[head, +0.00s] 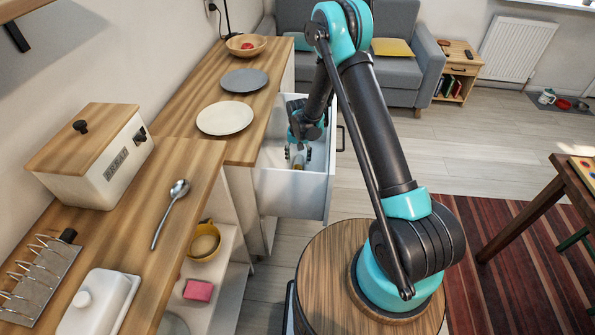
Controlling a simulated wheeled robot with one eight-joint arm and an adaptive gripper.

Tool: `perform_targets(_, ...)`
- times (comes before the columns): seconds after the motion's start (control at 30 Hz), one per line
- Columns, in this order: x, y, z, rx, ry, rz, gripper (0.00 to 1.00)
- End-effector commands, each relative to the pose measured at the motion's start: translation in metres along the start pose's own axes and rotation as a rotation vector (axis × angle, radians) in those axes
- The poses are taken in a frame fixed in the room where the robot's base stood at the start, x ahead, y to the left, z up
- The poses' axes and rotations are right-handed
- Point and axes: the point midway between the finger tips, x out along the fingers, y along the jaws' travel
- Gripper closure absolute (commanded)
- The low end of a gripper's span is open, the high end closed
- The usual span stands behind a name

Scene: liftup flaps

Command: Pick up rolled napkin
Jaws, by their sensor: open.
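My gripper (298,154) is inside the open white drawer (292,192), pointing down with its fingers apart. A small yellowish thing (298,163) shows low in the drawer, between or just below the fingertips. It may be the rolled napkin, but it is too small and too covered by the gripper to be sure. I cannot tell whether the fingers touch it. My forearm and the drawer's front wall hide part of the drawer's inside.
The drawer sticks out from a wooden counter (205,92) with a white plate (225,118), a grey plate (244,80) and a wooden bowl (246,48). A nearer counter holds a bread box (95,165) and a spoon (168,215).

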Motion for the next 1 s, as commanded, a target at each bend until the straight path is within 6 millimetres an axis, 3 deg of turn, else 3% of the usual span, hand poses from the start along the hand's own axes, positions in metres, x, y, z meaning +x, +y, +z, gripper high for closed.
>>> perform_targets(0.17, 0.012, -0.001, 0.004, 0.0, 0.0, 0.0, 0.4)
perform_targets(0.43, 0.047, -0.002, 0.012, 0.0, 0.0, 0.0, 0.4)
perform_targets(0.77, 0.054, -0.002, 0.012, 0.0, 0.0, 0.0, 0.4)
perform_targets(1.0, 0.054, -0.002, 0.012, 0.0, 0.0, 0.0, 0.67)
